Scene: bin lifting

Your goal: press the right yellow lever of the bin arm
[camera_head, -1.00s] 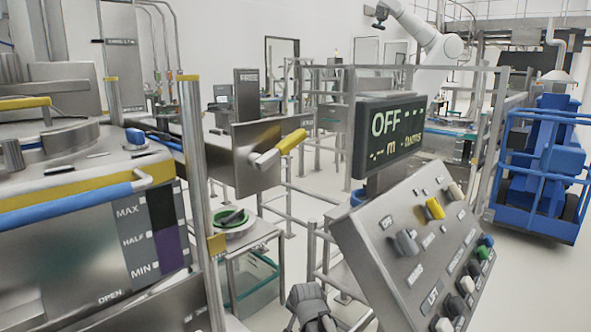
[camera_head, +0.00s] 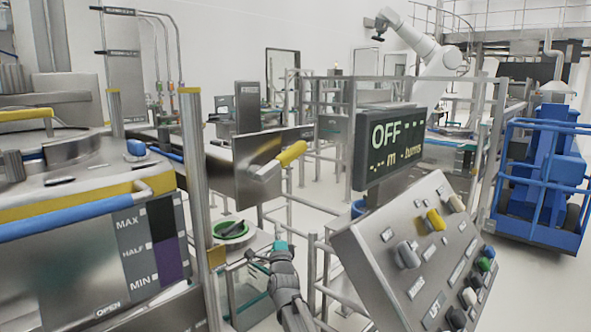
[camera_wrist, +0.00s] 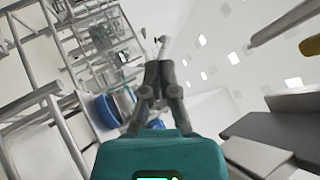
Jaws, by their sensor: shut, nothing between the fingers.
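A yellow-handled lever (camera_head: 290,154) sticks out to the right from the steel plate (camera_head: 258,157) of the bin arm, left of the middle in the head view. My gripper (camera_head: 251,258) is low in the middle of the head view, below the lever and apart from it. Its fingers are small and hard to make out there. In the wrist view my gripper (camera_wrist: 161,45) shows its dark fingers together, with nothing between them. A yellow piece (camera_wrist: 312,46) shows at the right edge of the wrist view; I cannot tell whether it is this lever.
A steel post (camera_head: 194,185) stands left of my gripper, near the bin machine. A green-rimmed round bowl (camera_head: 231,231) sits on a stand close behind my gripper. A control panel (camera_head: 425,265) with knobs and an OFF display (camera_head: 388,146) stands to the right. Railings are behind.

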